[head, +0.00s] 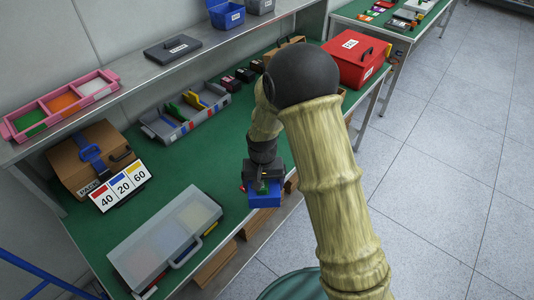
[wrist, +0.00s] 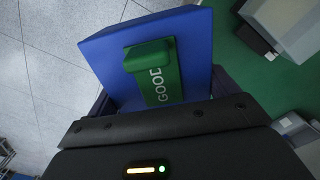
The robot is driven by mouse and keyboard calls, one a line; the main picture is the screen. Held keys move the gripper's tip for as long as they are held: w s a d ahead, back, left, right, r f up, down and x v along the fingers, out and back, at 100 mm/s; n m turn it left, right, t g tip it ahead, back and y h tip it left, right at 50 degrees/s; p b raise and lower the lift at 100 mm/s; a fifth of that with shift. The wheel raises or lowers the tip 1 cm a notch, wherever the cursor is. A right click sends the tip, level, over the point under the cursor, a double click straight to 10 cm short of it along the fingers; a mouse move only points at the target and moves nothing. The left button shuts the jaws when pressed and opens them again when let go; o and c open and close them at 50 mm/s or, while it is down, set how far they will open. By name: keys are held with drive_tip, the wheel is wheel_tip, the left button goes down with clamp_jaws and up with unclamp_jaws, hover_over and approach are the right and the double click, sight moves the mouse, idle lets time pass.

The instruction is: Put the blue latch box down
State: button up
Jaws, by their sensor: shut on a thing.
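The blue latch box (head: 264,197) is a small blue block with a green latch on top. In the wrist view the blue box (wrist: 196,34) fills the space beyond my gripper, and its green latch (wrist: 152,72) reads "GOOD". My gripper (head: 264,184) points down and is shut on the box near the front edge of the green workbench (head: 180,172). I cannot tell whether the box touches the bench top. The fingers are mostly hidden in the wrist view.
A clear-lidded case (head: 165,240) lies left of the box. A grey divided tray (head: 185,112), a brown case (head: 90,160) and a number card (head: 120,185) stand farther back. A red toolbox (head: 354,60) is at the far right end. Green bench top between tray and clear case is clear.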

drive_tip(key=d+f+b, duration=0.5)
drive_tip(key=d+f, duration=0.3)
drive_tip(key=f, duration=0.2)
drive_tip(key=d+f+b, duration=0.5)
drive_tip(key=d+f, duration=0.2)
drive_tip(key=f, duration=0.4)
drive_tip(key=shift+w+d+m, duration=0.3)
drive_tip(key=shift+w+d, duration=0.05)
drive_tip(key=shift+w, duration=0.05)
drive_tip(key=shift+d+f, duration=0.1)
